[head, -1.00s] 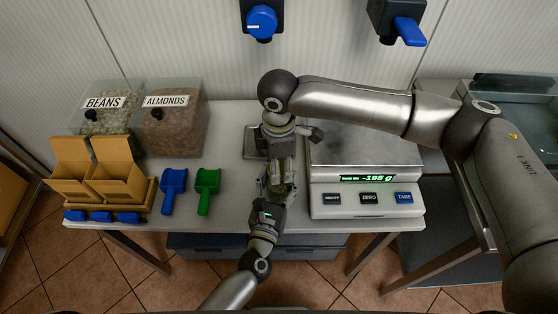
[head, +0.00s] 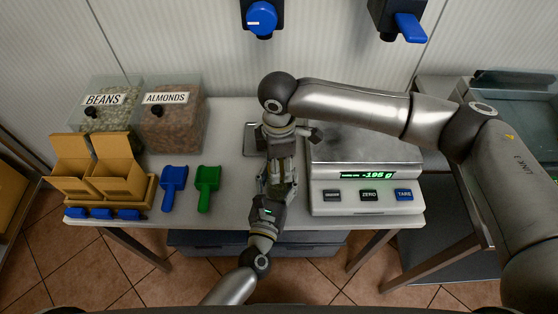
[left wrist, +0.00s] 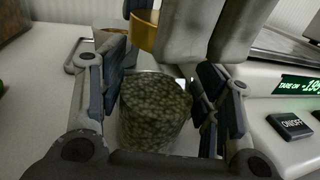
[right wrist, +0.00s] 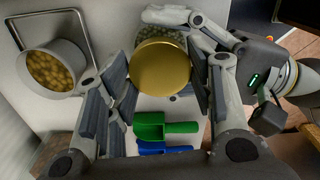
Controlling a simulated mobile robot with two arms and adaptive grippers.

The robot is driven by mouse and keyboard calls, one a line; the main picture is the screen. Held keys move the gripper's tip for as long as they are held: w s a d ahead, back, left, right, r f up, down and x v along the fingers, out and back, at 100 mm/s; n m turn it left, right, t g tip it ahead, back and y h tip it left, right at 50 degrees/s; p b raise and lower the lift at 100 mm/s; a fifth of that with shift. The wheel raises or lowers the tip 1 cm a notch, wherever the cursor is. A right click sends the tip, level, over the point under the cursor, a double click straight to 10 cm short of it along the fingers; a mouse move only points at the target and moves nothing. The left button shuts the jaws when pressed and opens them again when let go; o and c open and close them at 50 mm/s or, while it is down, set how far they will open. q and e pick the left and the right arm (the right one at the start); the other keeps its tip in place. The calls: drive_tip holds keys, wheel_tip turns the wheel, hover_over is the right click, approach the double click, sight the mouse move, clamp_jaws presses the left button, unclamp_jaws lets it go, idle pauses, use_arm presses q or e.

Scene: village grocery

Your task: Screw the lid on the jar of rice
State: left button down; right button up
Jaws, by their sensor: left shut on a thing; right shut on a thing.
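The jar (left wrist: 155,108) is clear and filled with small grey-green grains. It stands upright between the fingers of my left gripper (left wrist: 160,100), which is shut on it. The gold lid (right wrist: 160,68) is between the fingers of my right gripper (right wrist: 160,80), which is shut on it. In the left wrist view the lid (left wrist: 143,33) shows above the jar, partly hidden by a right finger. In the head view my left gripper (head: 275,190) is in front of and below the right one; the jar is mostly hidden.
A scale (head: 365,195) reading -195 g stands close to the right. A blue scoop (head: 173,187) and a green scoop (head: 207,187) lie to the left, with cardboard boxes (head: 100,180) and bins of beans (head: 108,105) and almonds (head: 170,128) beyond. A round container of yellowish pieces (right wrist: 52,70) is nearby.

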drive_tip(key=m, duration=0.5)
drive_tip(key=shift+m, duration=0.3)
drive_tip(key=m, duration=0.5)
drive_tip(key=shift+m, duration=0.4)
drive_tip(key=m, duration=0.6)
drive_tip(key=shift+a, duration=0.1)
drive_tip(key=m, duration=1.1)
drive_tip(key=shift+f, duration=0.1)
drive_tip(key=m, duration=1.3)
drive_tip(key=shift+m, duration=0.3)
